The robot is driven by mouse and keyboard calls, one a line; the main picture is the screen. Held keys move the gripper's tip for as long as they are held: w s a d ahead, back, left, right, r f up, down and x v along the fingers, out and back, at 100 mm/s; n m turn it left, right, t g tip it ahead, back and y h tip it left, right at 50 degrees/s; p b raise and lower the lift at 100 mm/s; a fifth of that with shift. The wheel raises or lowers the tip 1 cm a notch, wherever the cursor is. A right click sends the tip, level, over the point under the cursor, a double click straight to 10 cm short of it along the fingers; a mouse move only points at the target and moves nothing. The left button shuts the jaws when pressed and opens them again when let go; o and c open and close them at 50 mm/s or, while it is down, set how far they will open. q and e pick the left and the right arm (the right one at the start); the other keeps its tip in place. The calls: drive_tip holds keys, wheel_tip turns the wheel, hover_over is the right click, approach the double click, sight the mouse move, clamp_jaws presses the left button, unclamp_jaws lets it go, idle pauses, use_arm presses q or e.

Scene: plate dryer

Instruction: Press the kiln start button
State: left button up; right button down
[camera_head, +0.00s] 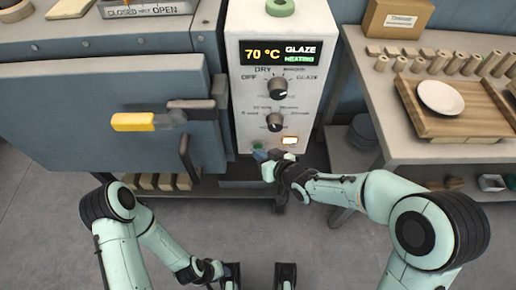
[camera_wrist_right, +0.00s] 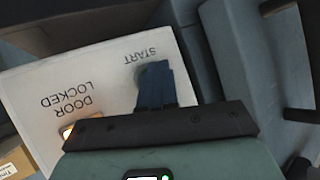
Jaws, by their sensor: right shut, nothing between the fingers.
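The kiln control panel (camera_head: 240,80) faces me, and its display (camera_head: 279,53) reads 70 °C, GLAZE, HEATING. The green start button (camera_head: 257,146) sits low on the panel; its START label (camera_wrist_right: 140,55) shows in the right wrist view. My right gripper (camera_head: 259,155) is shut and empty, its fingertips at the START label in the wrist view (camera_wrist_right: 154,78). The DOOR LOCKED lamp (camera_head: 289,140) is lit.
The kiln door (camera_head: 80,110) with a yellow handle (camera_head: 133,121) is left of the panel. Two dials (camera_head: 278,89) are above the button. A table (camera_head: 362,75) on the right holds a wooden tray (camera_head: 432,127) with a white plate (camera_head: 440,97) and several small cylinders.

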drive_tip(key=shift+s, duration=0.9)
drive_tip(key=shift+s+f+b, duration=0.1)
drive_tip(key=shift+s+b, duration=0.3)
drive_tip(key=shift+s, duration=2.1)
